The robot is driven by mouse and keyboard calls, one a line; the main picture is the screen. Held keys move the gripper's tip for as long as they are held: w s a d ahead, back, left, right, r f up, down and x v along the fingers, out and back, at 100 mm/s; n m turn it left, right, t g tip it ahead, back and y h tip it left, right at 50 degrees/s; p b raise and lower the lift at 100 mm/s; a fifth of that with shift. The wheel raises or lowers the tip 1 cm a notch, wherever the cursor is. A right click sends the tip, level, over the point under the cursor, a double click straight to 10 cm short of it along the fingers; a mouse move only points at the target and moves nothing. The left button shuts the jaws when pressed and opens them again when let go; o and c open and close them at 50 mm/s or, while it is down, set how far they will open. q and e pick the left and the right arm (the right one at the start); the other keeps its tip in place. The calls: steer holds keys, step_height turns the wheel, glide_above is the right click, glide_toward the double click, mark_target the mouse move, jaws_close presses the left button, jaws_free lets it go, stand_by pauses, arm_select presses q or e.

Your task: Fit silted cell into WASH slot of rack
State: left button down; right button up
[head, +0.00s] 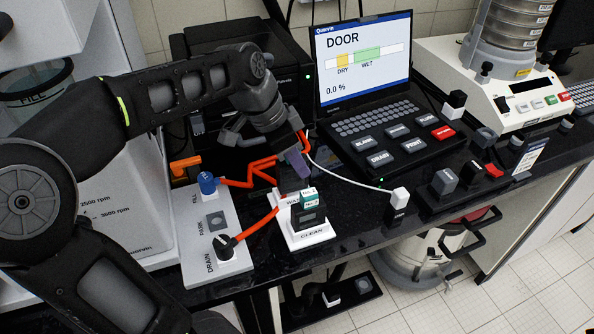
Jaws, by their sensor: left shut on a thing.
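My left arm comes in from the left, and my left gripper (291,155) points down over the back of the small white rack (311,239). It is shut on a purple-grey block, which looks like the silted cell (299,166). The cell is tilted and appears just above the WASH end of the rack. The WASH label is partly covered, and I cannot tell whether the cell touches the slot. A dark cell with a teal top (309,199) stands at the CLEAN end, nearer the front. My right gripper is out of view.
Orange tubes (262,222) run between the rack area and a white panel (196,249) with FILL, PARK and DRAIN marks. A white cable leads to a small white-topped block (400,197) at right. A laptop-like console (364,62) stands behind, its screen reading DOOR, 0.0 %.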

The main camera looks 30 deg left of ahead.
mark_target(283, 163)
arm_select(q)
steer(key=shift+f, duration=1.6)
steer(key=shift+f, duration=0.15)
steer(key=c, duration=1.2)
jaws_free()
steer(key=shift+o, duration=0.2)
steer(key=shift+r, duration=0.2)
steer(key=v, duration=0.7)
steer(key=shift+s+a+r, duration=0.1)
steer(key=shift+r, duration=0.1)
